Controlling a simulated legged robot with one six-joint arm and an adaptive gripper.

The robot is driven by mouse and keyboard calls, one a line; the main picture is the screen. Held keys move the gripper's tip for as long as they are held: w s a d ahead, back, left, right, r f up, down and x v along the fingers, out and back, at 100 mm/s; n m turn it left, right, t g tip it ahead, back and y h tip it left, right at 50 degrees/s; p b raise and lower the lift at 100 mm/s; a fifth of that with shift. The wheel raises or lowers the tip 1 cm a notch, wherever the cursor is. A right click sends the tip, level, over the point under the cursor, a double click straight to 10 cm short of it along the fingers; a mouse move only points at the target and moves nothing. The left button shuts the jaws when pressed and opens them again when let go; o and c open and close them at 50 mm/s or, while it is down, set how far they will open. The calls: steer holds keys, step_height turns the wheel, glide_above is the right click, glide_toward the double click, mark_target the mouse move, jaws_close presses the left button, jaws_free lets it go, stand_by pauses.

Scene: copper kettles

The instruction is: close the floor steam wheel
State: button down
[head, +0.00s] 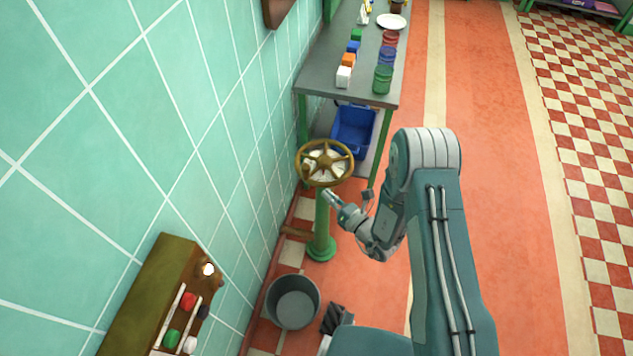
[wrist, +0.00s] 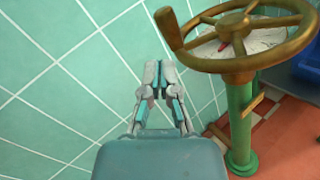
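The steam wheel (head: 325,146) is a brass-coloured spoked handwheel on a green floor post (head: 322,222) beside the tiled wall. In the wrist view the wheel (wrist: 238,66) fills the upper right, with a knob handle (wrist: 168,28) standing on its rim. A pale dial with a red pointer (wrist: 226,46) shows between the spokes. My gripper (head: 328,196) is just in front of the wheel in the head view. In the wrist view my gripper (wrist: 160,68) has its fingertips together, with nothing between them. It is left of the post and apart from the rim.
A grey metal bucket (head: 293,303) stands on the floor before the post. A wooden wall rack (head: 150,290) is at lower left. A table (head: 318,76) with coloured cans and blocks stands behind, with a blue bin (head: 353,130) beneath. The orange floor (head: 490,150) at right is clear.

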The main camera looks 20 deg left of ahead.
mark_target(306, 176)
steer(key=w+d+m+g+y, duration=0.1)
steer(key=w+d+m+g, duration=0.2)
steer(key=d+m+g, duration=0.55)
steer(key=shift+n+g, duration=0.55)
steer(key=shift+w+a+f, duration=0.1)
steer(key=shift+w+a, duration=0.05)
steer(key=shift+a, duration=2.25)
steer(key=shift+w+a+f, duration=0.15)
steer(key=shift+a, duration=2.3)
steer(key=shift+w+a+f, duration=0.1)
steer(key=shift+w+a, duration=0.05)
steer(key=shift+a, duration=2.25)
steer(key=shift+a+m+t, duration=0.6)
steer(key=shift+m+t, duration=0.1)
steer(key=shift+t, duration=0.4)
steer(key=shift+a+m+t, duration=0.3)
steer(key=shift+m+t, duration=0.2)
steer(key=shift+t, duration=0.3)
steer(key=shift+w, duration=0.1)
